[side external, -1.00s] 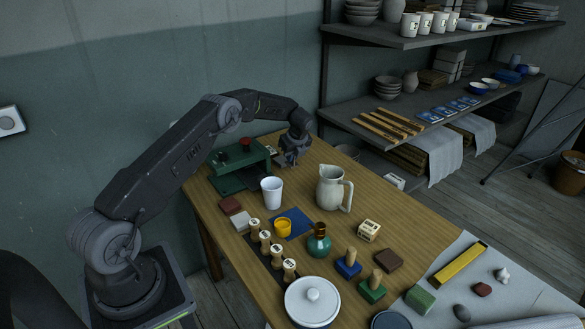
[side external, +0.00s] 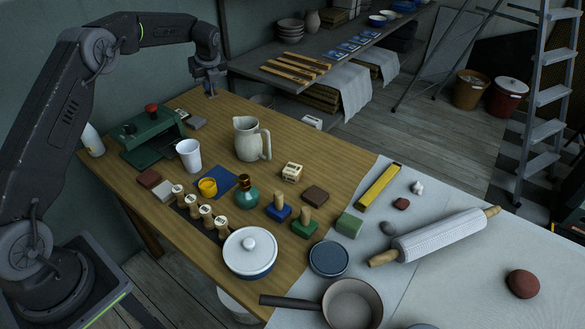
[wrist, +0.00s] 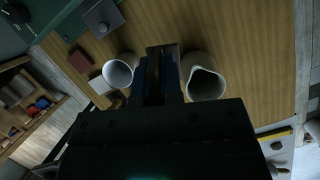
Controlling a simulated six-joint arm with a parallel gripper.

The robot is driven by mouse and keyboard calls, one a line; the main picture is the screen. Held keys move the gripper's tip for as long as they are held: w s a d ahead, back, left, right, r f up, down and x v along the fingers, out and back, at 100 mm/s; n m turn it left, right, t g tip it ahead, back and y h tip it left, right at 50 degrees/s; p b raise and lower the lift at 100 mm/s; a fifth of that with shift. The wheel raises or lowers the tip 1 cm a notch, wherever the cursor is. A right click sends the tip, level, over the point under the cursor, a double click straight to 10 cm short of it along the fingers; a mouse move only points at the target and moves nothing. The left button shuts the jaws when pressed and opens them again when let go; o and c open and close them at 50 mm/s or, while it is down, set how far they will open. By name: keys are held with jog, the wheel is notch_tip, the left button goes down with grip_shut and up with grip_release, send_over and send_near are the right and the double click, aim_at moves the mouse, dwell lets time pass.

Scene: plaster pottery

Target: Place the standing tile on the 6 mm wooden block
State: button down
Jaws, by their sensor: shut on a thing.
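My gripper (side external: 209,88) is raised above the far left end of the wooden table. It is shut on a thin tile (wrist: 162,50), seen nearly edge-on and dark between the fingers in the wrist view; in the side view it is mostly hidden by the fingers. A small pale wooden block (side external: 291,172) with dark marks on its faces sits right of the cream jug; the marks are too small to read. A dark brown block (side external: 315,194) lies just in front of it.
The jug (side external: 250,139) and white cup (side external: 188,155) stand mid-table. A green press (side external: 150,137) is at the left. Stamps (side external: 198,211), a teal bottle (side external: 246,192) and a lidded pot (side external: 250,253) crowd the front. Bare wood lies behind the jug.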

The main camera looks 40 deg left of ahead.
jog(key=d+m+t+h, duration=0.1)
jog(key=d+m, duration=0.4)
jog(key=d, duration=0.4)
jog(key=m+t+h, duration=0.1)
jog(key=m+t, duration=0.1)
jog(key=m, duration=0.3)
send_over(293, 164)
jog(key=s, duration=0.2)
jog(key=f, duration=1.1)
jog(key=shift+w+d+f, duration=0.1)
jog(key=shift+d+f, duration=0.15)
jog(key=shift+f, duration=0.15)
jog(key=shift+w+d+f, duration=0.1)
jog(key=shift+d, duration=0.05)
jog(key=shift+f, duration=2)
